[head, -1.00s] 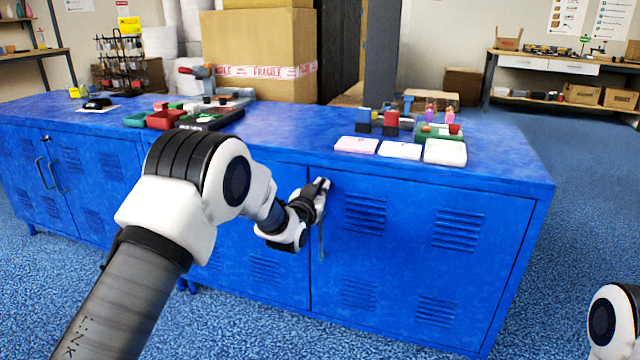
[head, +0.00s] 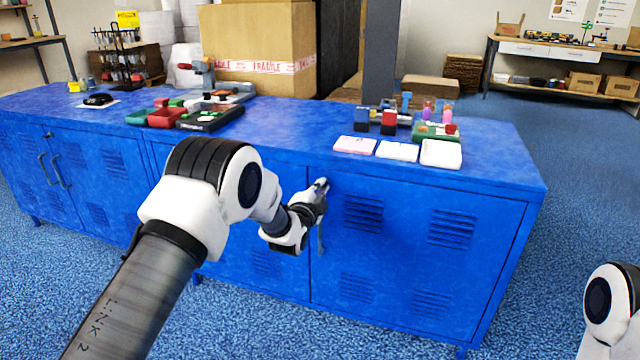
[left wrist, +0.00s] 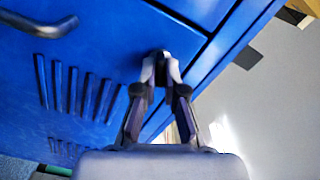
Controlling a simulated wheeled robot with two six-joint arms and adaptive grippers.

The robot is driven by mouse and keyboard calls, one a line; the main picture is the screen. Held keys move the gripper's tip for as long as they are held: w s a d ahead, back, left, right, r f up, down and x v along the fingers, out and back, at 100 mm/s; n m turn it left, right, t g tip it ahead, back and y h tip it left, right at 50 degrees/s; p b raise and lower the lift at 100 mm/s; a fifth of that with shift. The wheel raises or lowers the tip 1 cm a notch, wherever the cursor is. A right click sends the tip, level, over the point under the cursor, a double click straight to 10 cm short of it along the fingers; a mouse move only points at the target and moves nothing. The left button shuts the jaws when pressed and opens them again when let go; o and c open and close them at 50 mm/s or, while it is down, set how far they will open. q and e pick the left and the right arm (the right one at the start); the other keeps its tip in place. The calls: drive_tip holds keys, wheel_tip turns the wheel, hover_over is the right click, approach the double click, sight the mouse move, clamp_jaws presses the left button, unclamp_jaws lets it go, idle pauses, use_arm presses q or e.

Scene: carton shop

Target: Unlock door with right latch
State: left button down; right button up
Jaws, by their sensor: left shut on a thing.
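The blue cabinet's right door (head: 408,235) is shut, with louvred vents and a curved handle (head: 321,240) near its left edge. The handle also shows at top left in the left wrist view (left wrist: 45,24). My left gripper (head: 322,184) is at the door's upper left corner, above the handle. In the left wrist view its fingers (left wrist: 162,62) are closed around a small dark latch (left wrist: 163,53) near the door's edge. The fingers hide most of the latch, so I cannot tell how it is turned. Of my right arm only a link shows at lower right; its gripper is out of view.
The cabinet top (head: 285,125) carries a pink pad (head: 355,145), white pads (head: 441,153), a green tray and dark trays (head: 210,117). A large carton (head: 258,50) stands behind. The floor to the right of the cabinet is clear.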

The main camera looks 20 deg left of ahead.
use_arm(q)
drive_tip(key=m, duration=0.1)
drive_tip(key=m+p, duration=0.1)
drive_tip(key=m, duration=0.2)
drive_tip(key=shift+w+r+m, duration=0.1)
drive_tip(key=shift+r+m, duration=0.2)
drive_tip(key=shift+m, duration=0.1)
idle(0.4)
drive_tip(key=c, duration=1.3)
unclamp_jaws()
drive_tip(key=shift+o, duration=0.2)
drive_tip(key=shift+f, duration=0.25)
drive_tip(key=s, duration=1.2)
drive_tip(key=shift+a, duration=0.15)
drive_tip(key=shift+f, duration=0.15)
